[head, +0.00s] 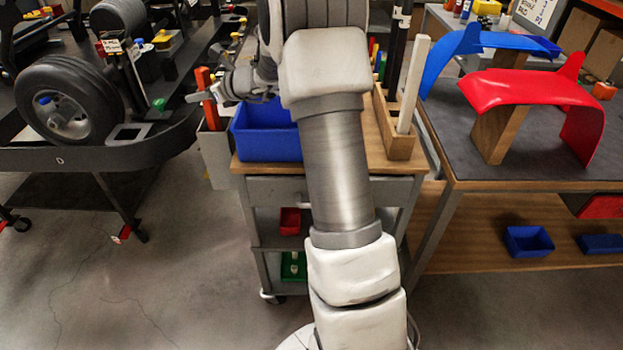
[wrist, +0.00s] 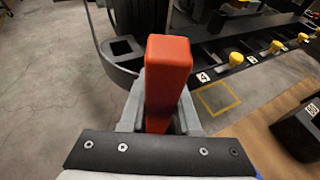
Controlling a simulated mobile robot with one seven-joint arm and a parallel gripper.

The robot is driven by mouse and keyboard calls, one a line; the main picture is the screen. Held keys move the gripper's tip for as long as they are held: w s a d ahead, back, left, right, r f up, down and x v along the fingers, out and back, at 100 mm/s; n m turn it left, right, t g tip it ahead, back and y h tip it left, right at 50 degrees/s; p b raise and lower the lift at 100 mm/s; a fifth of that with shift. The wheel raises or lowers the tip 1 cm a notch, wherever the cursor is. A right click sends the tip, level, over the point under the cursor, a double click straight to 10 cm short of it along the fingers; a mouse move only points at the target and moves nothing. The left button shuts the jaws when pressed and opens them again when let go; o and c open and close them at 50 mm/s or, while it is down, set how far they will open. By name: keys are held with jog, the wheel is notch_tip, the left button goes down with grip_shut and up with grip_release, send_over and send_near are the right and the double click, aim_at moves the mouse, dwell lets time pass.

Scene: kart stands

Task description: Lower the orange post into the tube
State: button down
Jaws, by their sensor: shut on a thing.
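The orange post (head: 211,112) stands nearly upright, leaning slightly in the head view, between the kart stand and the cart. My gripper (head: 207,97) is shut on it.
A grey bin (head: 213,157) hangs on the cart's side just below the post. A blue bin (head: 265,132) and a wooden rack (head: 398,147) stand on the cart. A wheel (head: 66,100) and an upright bracket stand near the tube. Open floor lies in front of the kart.

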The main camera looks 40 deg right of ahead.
jog(key=shift+f+b, duration=1.95)
jog(key=shift+f, duration=0.1)
dwell(0.9)
jog(key=c, duration=0.5)
grip_release()
jog(key=shift+c, duration=0.2)
